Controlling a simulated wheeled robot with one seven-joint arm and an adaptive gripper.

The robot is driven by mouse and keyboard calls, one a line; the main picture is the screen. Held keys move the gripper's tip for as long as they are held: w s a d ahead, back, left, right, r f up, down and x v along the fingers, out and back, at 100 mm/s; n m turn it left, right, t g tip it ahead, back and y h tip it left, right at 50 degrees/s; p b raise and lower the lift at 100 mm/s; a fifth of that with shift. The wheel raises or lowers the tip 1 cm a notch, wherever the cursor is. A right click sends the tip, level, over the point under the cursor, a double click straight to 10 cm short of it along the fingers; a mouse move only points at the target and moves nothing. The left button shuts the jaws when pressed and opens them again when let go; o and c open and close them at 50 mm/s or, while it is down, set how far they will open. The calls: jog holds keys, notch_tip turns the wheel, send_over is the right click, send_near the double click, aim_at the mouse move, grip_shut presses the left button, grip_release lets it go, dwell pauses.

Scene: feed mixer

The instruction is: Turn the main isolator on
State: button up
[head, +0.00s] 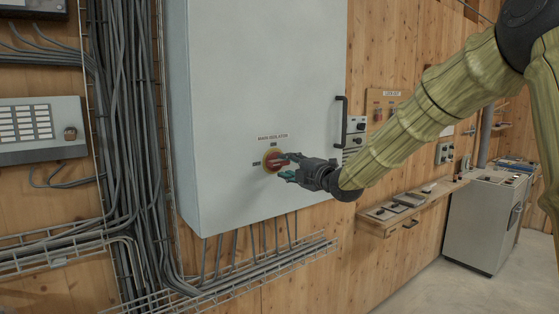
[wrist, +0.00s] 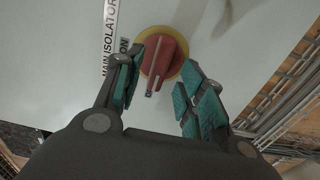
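The main isolator is a red rotary knob (head: 272,160) on a yellow round plate, low on the front of a grey cabinet (head: 260,70). A "MAIN ISOLATOR" label (head: 272,136) sits above it. In the wrist view the red knob (wrist: 163,60) lies ahead, between and just beyond my fingertips, with the label (wrist: 109,35) to its left. My gripper (head: 289,167) is at the knob from the right in the head view. Its teal-padded fingers (wrist: 157,88) are spread apart on either side of the knob's handle. I cannot tell whether either finger touches it.
Thick grey cable bundles (head: 125,130) run down the wall left of the cabinet. A wire cable tray (head: 250,268) runs below it. A black door handle (head: 341,120) stands out at the cabinet's right edge. A wooden shelf (head: 405,212) is further right.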

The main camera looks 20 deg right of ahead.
aim_at(282, 164)
jog(key=shift+p+x, duration=0.8)
jog(key=shift+x, duration=1.5)
jog(key=shift+c, duration=0.3)
grip_shut()
